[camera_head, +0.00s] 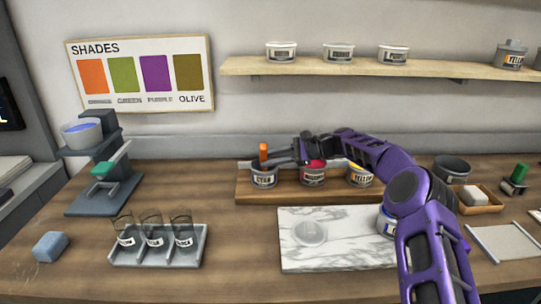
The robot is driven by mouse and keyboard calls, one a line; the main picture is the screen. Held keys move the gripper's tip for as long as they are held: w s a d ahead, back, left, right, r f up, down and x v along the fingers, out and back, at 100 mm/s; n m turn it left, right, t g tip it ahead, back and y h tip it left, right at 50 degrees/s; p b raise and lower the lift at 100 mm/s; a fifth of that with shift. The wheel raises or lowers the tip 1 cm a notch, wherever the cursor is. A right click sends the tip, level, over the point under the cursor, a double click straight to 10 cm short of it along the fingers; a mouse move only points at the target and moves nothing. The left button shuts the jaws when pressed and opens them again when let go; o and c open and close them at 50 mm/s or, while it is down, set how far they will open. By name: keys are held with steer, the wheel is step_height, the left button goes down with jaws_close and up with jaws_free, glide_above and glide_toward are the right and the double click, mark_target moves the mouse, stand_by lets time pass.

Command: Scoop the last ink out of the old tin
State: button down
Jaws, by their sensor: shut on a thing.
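My gripper (268,157) reaches in from the right and its fingers are shut on an upright orange-handled tool (263,150). The tool stands over the tin labelled CYAN (264,178); its lower end is hidden, so I cannot tell whether it touches ink. The tin sits at the left of a wooden rack (245,190). A tin with red ink (313,178) and a yellow-labelled tin (358,178) stand beside it, partly behind my arm. Another tin with a blue label (387,222) is on the marble slab (345,250), mostly hidden by my arm. Which tin is the old one cannot be told.
A clear round disc (310,233) lies on the slab. A grey tray (160,258) with three labelled glasses stands at front left, near a blue block (50,246). A machine with a bowl (82,133) is at the left. A dark bowl (452,168) is at right.

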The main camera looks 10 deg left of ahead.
steer(key=shift+f, duration=0.6)
stand_by(0.7)
stand_by(0.4)
step_height(320, 180, up, 11)
steer(key=p, duration=0.1)
stand_by(0.7)
steer(key=shift+f, duration=0.1)
